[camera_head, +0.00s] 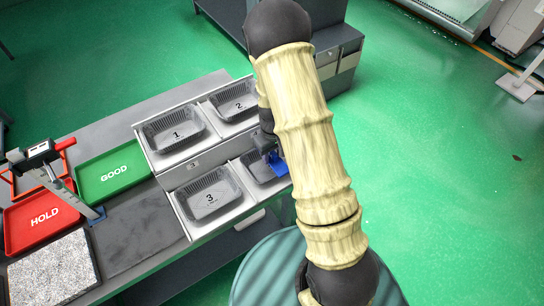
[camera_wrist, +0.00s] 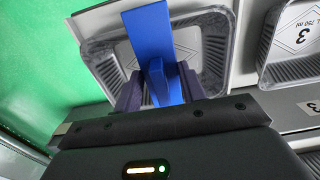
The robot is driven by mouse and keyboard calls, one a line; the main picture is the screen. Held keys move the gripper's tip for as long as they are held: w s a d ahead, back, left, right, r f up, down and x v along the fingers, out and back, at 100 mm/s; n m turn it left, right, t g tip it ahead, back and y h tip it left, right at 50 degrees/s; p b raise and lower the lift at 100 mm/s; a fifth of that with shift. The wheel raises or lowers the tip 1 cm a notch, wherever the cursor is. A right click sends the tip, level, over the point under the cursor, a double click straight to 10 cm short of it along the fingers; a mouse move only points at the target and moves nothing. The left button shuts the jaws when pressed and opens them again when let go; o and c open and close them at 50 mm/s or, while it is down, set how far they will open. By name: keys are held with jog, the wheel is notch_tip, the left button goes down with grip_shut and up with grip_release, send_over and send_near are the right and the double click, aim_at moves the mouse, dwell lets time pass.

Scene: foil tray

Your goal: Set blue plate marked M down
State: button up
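The blue plate (camera_wrist: 150,30) is in my gripper (camera_wrist: 160,90) in the wrist view. The two dark fingers press on either side of its narrow upright blue part. No letter M shows on the faces I can see. In the head view the blue plate (camera_head: 279,168) shows at the end of my arm, over the lower right foil tray (camera_head: 255,172). In the wrist view that foil tray (camera_wrist: 97,55) lies behind and around the plate. I cannot tell whether the plate touches the tray's floor. My arm and gripper hide part of the tray.
Foil trays marked 1 (camera_head: 163,146), 2 (camera_head: 222,112) and 3 (camera_head: 228,205) stand in neighbouring bays. A green GOOD tray (camera_head: 90,193), a red HOLD tray (camera_head: 18,238) and a speckled slab (camera_head: 55,270) lie left. The dark mat (camera_head: 135,230) is bare.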

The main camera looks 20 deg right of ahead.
aim_at(273, 152)
jog(key=shift+c, duration=0.8)
jog(key=shift+r, duration=0.1)
notch_tip(273, 152, up, 10)
jog(key=shift+f+b, duration=0.1)
jog(key=shift+b, duration=0.7)
jog(key=shift+w, duration=0.1)
